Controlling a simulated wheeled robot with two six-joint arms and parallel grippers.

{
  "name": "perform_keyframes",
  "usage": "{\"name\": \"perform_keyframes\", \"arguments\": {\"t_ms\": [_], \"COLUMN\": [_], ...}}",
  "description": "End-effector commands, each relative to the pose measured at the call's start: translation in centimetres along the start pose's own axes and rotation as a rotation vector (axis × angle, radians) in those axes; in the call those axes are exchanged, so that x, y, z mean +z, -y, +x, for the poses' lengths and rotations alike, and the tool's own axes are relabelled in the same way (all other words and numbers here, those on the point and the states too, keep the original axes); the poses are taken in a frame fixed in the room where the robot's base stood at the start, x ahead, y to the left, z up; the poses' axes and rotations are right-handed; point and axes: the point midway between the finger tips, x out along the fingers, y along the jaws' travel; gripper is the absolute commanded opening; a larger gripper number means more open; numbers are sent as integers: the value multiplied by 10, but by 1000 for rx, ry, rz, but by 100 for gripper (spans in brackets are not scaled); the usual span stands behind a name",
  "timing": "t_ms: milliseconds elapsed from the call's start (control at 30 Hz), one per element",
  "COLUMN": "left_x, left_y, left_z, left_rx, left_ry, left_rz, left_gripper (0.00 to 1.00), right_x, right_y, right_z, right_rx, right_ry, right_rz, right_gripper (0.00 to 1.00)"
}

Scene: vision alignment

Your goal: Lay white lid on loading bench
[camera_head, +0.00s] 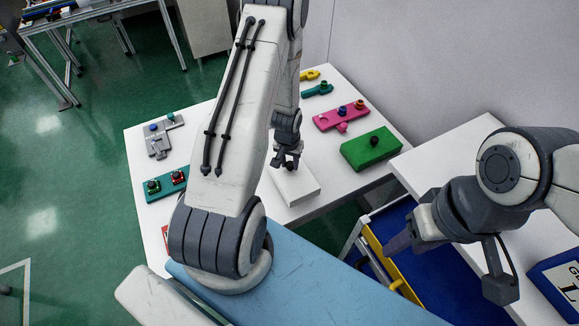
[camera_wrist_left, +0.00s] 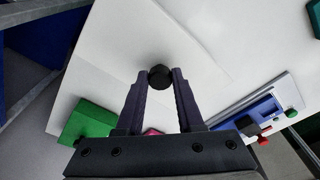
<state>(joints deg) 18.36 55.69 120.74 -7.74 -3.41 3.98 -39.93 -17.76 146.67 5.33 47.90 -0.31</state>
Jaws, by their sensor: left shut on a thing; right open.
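The white lid (camera_head: 295,189) is a flat white block with a dark knob on top. It is over the front part of the white loading bench (camera_head: 345,90) in the head view; I cannot tell whether it touches the bench. My left gripper (camera_head: 287,164) points down and is shut on the lid's knob. In the left wrist view the black knob (camera_wrist_left: 160,76) sits between the two fingertips, with the white lid (camera_wrist_left: 165,40) beneath it. My right gripper (camera_head: 397,245) is open and empty, off the bench's front right corner.
A green block with a black knob (camera_head: 367,150) and a pink block (camera_head: 340,117) stand right of the lid. A grey part (camera_head: 160,140) and a teal block (camera_head: 157,188) lie on the left. A blue and yellow drawer (camera_head: 395,270) is below right.

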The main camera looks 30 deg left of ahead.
Motion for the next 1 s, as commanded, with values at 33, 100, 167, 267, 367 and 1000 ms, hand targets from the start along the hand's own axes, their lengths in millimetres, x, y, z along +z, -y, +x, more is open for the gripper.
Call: {"name": "perform_keyframes", "arguments": {"t_ms": [33,100,167,267,367,1000], "left_x": [1,3,4,5,5,6], "left_y": [0,0,0,0,0,0], "left_z": [4,13,21,32,38,42], "left_rx": [1,1,0,1,0,0], "left_ry": [3,6,5,4,1,1], "left_rz": [1,0,1,0,2,1], "left_gripper": [0,0,0,0,0,66], "right_x": [0,0,0,-1,-1,-1], "right_y": [0,0,1,1,1,1], "right_z": [-2,-5,-8,-14,-15,-11], "right_rx": [0,0,0,0,0,0], "right_ry": [0,0,0,0,0,0], "right_rz": [0,-1,-1,-2,-3,-2], "right_gripper": [50,50,50,50,50,50]}}
